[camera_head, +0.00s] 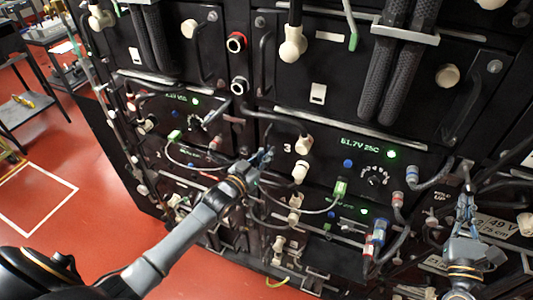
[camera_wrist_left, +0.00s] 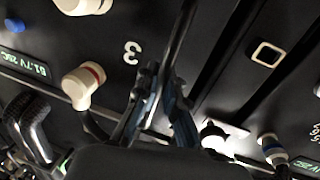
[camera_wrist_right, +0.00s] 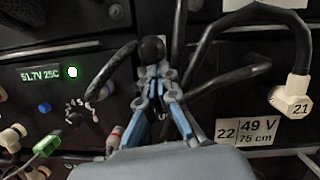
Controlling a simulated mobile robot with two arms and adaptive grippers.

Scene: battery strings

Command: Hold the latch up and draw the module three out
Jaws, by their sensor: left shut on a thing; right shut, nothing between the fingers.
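Module three (camera_head: 320,165) is the black unit marked "3", with a green 51.7V 25C display; its "3" also shows in the left wrist view (camera_wrist_left: 132,52). My left gripper (camera_head: 264,156) is at its left edge, shut on a dark upright bar (camera_wrist_left: 180,40) that looks like its handle. My right gripper (camera_head: 467,205) is shut and empty, right of the module. In the right wrist view, its fingertips (camera_wrist_right: 156,72) are just below a black round knob (camera_wrist_right: 152,50), seemingly the latch. I cannot tell if they touch it.
Cables with white, red and blue plugs (camera_head: 378,232) hang along the module's front and below it. A green plug (camera_head: 340,188) sits under the display. Thick black cables (camera_head: 385,75) hang above. Red floor (camera_head: 90,150) is open at the left.

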